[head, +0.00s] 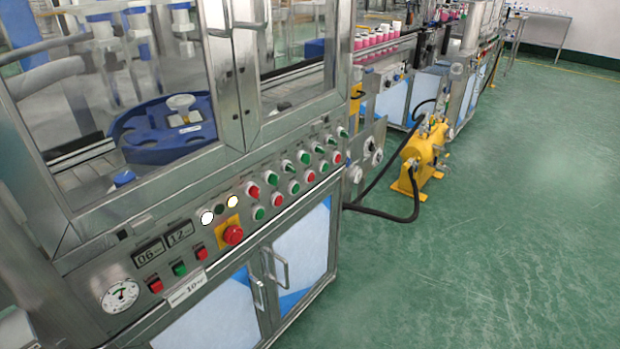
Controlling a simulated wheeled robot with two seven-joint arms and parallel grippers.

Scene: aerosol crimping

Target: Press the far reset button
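The control panel (130,270) runs along the front of the steel machine in the head view. Small round red and green buttons, such as a green one (259,213) and a red one (337,157), line its far part. Selector knobs (304,157) sit above them. A large red mushroom button (232,235) stands on a yellow plate. Labels are too small to read, so I cannot tell which button is the reset. Neither gripper is in view.
Cabinet doors with metal handles (279,268) stick out below the panel. Glass doors close the machine above. A yellow tank (425,148) with black hoses (385,213) stands on the floor beyond. The green floor (480,260) at right is clear.

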